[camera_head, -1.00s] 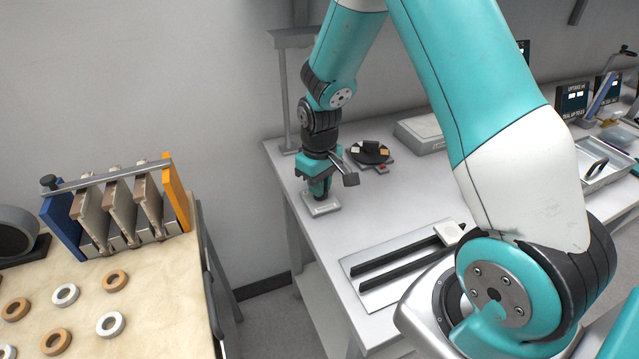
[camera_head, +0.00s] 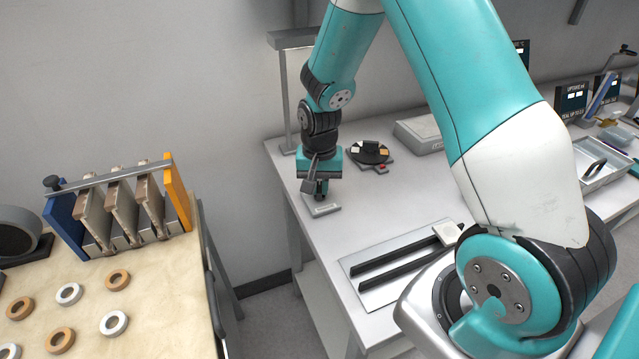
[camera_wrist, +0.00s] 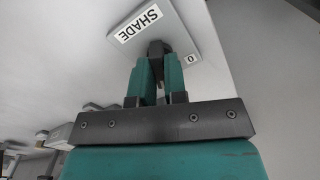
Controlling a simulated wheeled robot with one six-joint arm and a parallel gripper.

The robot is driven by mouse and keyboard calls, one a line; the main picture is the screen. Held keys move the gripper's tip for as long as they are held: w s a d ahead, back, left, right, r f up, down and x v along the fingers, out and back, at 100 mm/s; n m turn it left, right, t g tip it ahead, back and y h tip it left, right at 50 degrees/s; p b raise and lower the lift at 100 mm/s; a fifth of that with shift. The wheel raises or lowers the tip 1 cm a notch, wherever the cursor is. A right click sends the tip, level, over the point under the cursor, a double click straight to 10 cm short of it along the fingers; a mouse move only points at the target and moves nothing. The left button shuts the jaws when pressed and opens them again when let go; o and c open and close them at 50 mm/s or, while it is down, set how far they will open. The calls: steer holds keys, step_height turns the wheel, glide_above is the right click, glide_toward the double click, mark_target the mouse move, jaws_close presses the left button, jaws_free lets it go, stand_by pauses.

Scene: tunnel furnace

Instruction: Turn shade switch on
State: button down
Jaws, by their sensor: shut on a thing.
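The shade switch is a flat light plate with a dark knob on it, on the left end of the grey table. In the head view the plate (camera_head: 322,208) shows under my gripper (camera_head: 320,194). In the wrist view the plate (camera_wrist: 152,20) carries the word SHADE, and a small label with a 0 lies to the right of the knob. My gripper (camera_wrist: 158,62) points down and is shut on the dark knob (camera_wrist: 157,48). The fingers hide part of the knob, so its exact setting is hard to read.
A round dark tray (camera_head: 370,153) with small coloured pieces sits to the right of my gripper. A plate with two dark rails (camera_head: 405,265) lies nearer on the table. A wooden table (camera_head: 150,290) with rings and a rack stands at left. The wall is close behind.

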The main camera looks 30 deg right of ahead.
mark_target(320, 187)
steer(key=shift+m, duration=0.6)
steer(key=c, duration=1.2)
jaws_free()
steer(key=shift+o, duration=0.2)
steer(key=shift+r, duration=0.15)
step_height(320, 187, up, 17)
steer(key=shift+b, duration=0.45)
steer(key=shift+r, duration=0.1)
